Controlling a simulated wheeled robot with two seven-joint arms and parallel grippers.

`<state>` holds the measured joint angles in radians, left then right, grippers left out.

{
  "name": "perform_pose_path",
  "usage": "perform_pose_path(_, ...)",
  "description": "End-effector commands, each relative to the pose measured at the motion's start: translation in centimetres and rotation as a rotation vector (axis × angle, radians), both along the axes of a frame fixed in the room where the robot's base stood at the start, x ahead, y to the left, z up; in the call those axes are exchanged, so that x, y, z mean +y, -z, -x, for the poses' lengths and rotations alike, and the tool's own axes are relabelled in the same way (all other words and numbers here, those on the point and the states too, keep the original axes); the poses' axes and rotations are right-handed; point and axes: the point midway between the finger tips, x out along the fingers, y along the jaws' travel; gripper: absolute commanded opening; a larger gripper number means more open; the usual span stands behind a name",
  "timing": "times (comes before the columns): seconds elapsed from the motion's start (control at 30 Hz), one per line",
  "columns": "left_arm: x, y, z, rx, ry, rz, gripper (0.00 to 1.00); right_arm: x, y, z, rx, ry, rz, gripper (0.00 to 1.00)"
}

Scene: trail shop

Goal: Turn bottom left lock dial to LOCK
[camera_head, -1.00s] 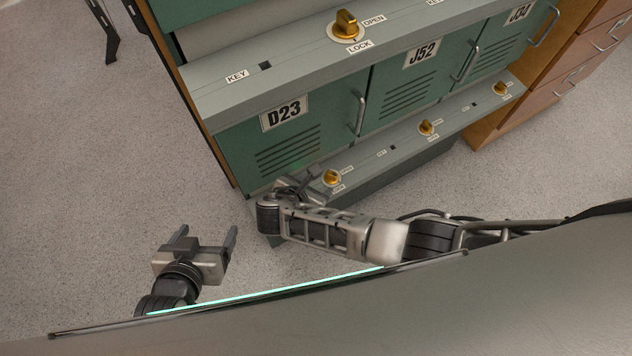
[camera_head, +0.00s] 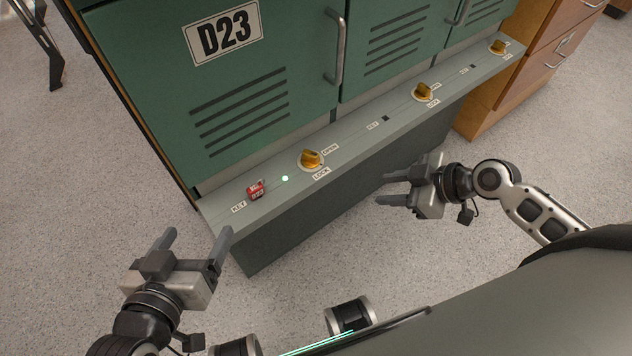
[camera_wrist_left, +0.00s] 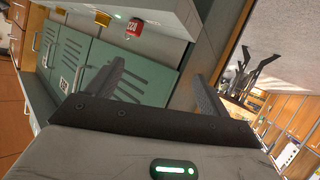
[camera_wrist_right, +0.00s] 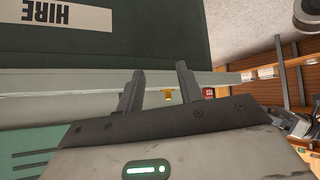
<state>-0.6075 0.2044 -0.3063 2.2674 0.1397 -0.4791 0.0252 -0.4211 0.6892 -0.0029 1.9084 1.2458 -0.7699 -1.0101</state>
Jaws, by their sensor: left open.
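The bottom left lock dial (camera_head: 311,160) is a gold knob on the grey-green ledge below locker D23, with an OPEN label (camera_head: 330,149) at its upper right and a LOCK label (camera_head: 321,173) below right. I cannot tell exactly which label it points to. A red key tag (camera_head: 256,190) sits at the KEY slot left of it. The dial shows in the left wrist view (camera_wrist_left: 103,18) and right wrist view (camera_wrist_right: 168,97). My left gripper (camera_head: 199,233) is open and empty, below left of the ledge. My right gripper (camera_head: 382,189) is open and empty, right of the dial, apart from it.
A small green light (camera_head: 285,178) glows between tag and dial. The D23 door (camera_head: 240,100), its handle (camera_head: 337,50) and vents are above. Other gold dials (camera_head: 423,92) sit further right along the ledge. Wooden drawers (camera_head: 540,60) stand at the right. The floor in front is clear.

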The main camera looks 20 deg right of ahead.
Motion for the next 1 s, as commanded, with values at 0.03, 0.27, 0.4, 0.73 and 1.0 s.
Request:
perform_pose_path(0.03, -0.4, 2.6, 0.0, -0.014, 0.010, 0.016, 0.80, -0.5, 0.0, -0.2, -0.044, 0.017, -0.063, 0.36)
perform_pose_path(0.27, -1.4, 3.7, 0.2, -0.043, 0.040, 0.058, 0.80, 0.5, -7.1, -0.7, -0.149, 0.032, -0.283, 0.36)
perform_pose_path(0.4, -1.5, 3.5, 0.2, -0.049, 0.044, 0.065, 0.80, 1.1, -8.4, -0.8, -0.159, 0.031, -0.322, 0.36)
perform_pose_path(0.73, -1.6, 3.0, 0.3, -0.072, 0.045, 0.076, 0.80, 3.9, -7.0, -3.6, -0.164, 0.032, -0.325, 0.36)
perform_pose_path(1.0, -1.6, 2.9, 0.3, -0.077, 0.045, 0.083, 0.80, 7.5, -5.1, -6.8, -0.163, 0.035, -0.328, 0.36)
